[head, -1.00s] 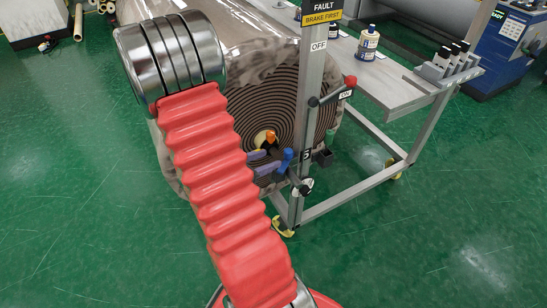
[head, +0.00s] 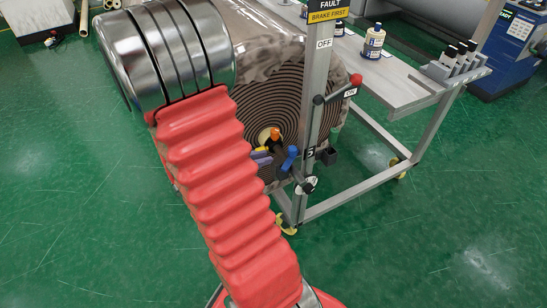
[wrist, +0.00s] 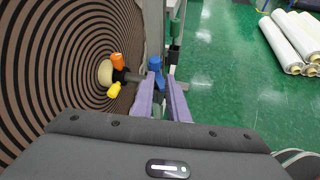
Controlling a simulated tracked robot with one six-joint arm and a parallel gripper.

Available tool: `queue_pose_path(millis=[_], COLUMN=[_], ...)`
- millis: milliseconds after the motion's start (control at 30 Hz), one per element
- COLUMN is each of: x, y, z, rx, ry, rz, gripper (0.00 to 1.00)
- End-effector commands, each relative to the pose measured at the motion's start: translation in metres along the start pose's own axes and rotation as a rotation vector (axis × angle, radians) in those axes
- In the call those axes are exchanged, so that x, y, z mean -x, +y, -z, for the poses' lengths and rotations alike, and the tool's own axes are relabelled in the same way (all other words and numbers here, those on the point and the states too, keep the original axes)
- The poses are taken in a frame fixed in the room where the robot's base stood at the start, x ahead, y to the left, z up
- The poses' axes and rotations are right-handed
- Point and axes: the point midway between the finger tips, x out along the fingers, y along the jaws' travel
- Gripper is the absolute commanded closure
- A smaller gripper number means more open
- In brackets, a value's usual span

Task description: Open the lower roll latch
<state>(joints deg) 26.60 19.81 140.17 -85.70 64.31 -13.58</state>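The wrapped roll (head: 285,88) shows its spiral end, also in the wrist view (wrist: 55,55). At its pale core are an orange knob (wrist: 117,61) and a yellow knob (wrist: 112,91). A blue handle (head: 290,158) stands beside the post, low down; it also shows in the wrist view (wrist: 155,66). No label shows which part is the lower latch. My gripper (wrist: 161,84) has its two purple fingers apart, with the blue handle beyond and between their tips. In the head view my gripper (head: 262,158) lies left of the blue handle; contact is not visible.
A grey post (head: 318,90) carries OFF and ON labels and a red-tipped lever (head: 355,80). A bench (head: 400,82) with bottles stands behind at right.

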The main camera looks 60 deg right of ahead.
Motion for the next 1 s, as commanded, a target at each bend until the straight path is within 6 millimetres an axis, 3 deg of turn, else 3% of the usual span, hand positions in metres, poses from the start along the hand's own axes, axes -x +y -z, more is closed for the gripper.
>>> queue_pose_path(millis=[200,667,1000], x=[0.046,0.149,0.239], y=[-0.008,-0.03,-0.045], z=[-0.013,-0.011,-0.003], rx=[-0.227,-0.657,-0.911], ry=[0.097,0.415,0.733], rz=[0.045,0.154,0.255], gripper=[1.0,1.0,1.0])
